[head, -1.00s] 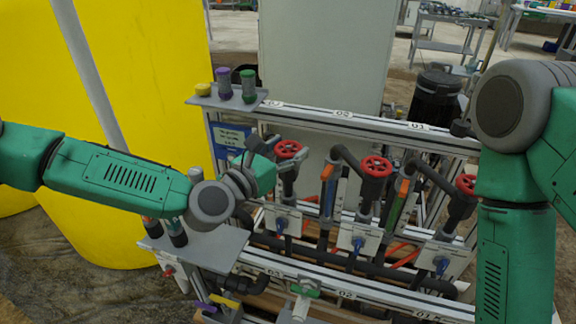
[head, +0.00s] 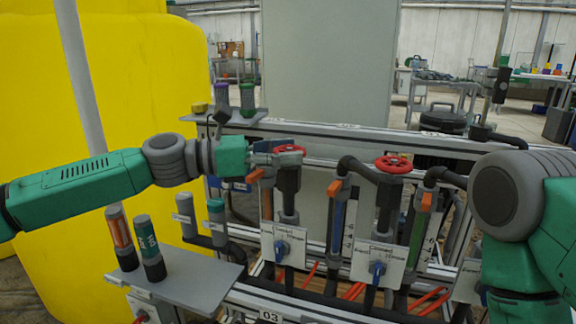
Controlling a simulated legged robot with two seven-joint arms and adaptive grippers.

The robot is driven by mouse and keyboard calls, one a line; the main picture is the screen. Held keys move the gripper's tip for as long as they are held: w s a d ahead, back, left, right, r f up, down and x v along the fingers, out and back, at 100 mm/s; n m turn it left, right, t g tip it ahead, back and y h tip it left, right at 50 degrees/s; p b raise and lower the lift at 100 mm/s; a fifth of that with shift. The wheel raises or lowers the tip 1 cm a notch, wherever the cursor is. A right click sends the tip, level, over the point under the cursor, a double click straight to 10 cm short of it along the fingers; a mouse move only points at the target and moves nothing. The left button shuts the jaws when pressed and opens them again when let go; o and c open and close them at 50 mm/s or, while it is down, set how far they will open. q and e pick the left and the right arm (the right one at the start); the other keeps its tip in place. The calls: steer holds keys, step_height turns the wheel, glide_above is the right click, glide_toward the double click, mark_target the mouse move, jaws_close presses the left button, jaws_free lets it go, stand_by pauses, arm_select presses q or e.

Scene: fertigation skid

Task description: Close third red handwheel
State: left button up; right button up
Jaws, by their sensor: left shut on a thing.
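The leftmost red handwheel (head: 290,149) sits on top of a dark grey valve, in line above a plate marked 03 on the lower rail. My left gripper (head: 279,158) reaches it from the left, its fingers shut at the near left part of its rim and hiding some of it. Another red handwheel (head: 393,164) stands on the middle valve, apart from the gripper. The third wheel of the row is hidden behind my right arm. My right arm hangs down at the right edge, and its gripper is not in view.
Orange-handled levers (head: 334,188) and upright pipes stand between the valves. A grey shelf (head: 190,290) with coloured cylinders is below my left arm. A small upper shelf (head: 240,121) holds more cylinders. A yellow tank (head: 140,80) stands at the left.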

arm_select(q)
steer(key=m+g+p, duration=0.1)
steer(key=g, duration=0.1)
steer(key=m+g+p, duration=0.1)
steer(key=p, duration=0.1)
steer(key=m+g+p, duration=0.1)
steer(key=g, duration=0.1)
steer(key=shift+w+r+m+g, duration=0.25)
steer(key=shift+r+m+g, duration=0.05)
steer(key=shift+r, duration=0.05)
steer(key=shift+f+m+g+p, duration=0.2)
steer(key=shift+m+g+p, duration=0.55)
steer(key=shift+g, duration=0.45)
steer(key=shift+f+m+g+y, duration=0.1)
steer(key=shift+m+g+y, duration=0.5)
steer(key=shift+m+g, duration=0.7)
steer(key=shift+g+y, duration=0.3)
steer(key=shift+g, duration=0.5)
steer(key=o, duration=1)
steer(key=shift+o, duration=0.9)
steer(key=shift+w+f, duration=0.15)
